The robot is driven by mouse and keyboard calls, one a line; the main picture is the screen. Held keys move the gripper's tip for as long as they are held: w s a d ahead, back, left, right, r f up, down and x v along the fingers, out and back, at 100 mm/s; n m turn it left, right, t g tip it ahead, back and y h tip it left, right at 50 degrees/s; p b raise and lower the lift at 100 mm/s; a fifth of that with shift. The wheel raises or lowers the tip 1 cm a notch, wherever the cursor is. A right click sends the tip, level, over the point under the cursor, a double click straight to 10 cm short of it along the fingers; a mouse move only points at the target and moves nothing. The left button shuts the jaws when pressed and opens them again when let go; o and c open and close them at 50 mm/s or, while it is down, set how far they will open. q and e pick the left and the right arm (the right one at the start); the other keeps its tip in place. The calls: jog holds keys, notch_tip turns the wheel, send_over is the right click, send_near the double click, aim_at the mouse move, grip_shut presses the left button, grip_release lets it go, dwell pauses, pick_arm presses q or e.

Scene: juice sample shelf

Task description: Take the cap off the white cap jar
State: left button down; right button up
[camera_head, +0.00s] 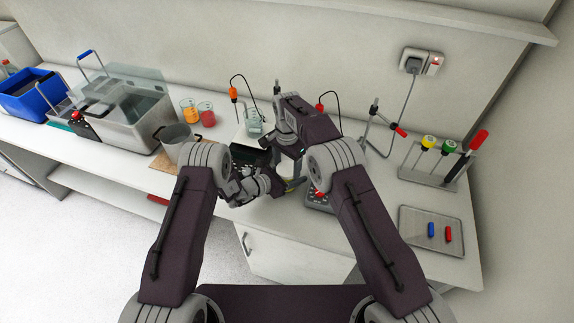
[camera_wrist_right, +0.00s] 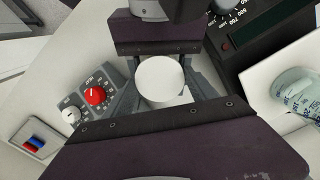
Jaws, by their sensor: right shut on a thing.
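The white cap (camera_wrist_right: 163,80) shows from above as a round white disc in the right wrist view. My right gripper (camera_wrist_right: 163,88) is shut on it, with a grey finger on each side.
A grey device with a red knob (camera_wrist_right: 96,96) stands close to my right gripper. A tray (camera_head: 432,245) with a blue and a red piece lies at the right. A metal pot (camera_head: 177,142) and two beakers with orange and red liquid stand to the left.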

jog(key=n, duration=0.3)
jog(key=shift+n, duration=0.3)
jog(key=o, duration=1.5)
jog(key=shift+r, duration=2.3)
pick_arm(q)
jog(key=shift+c, duration=1.5)
grip_release()
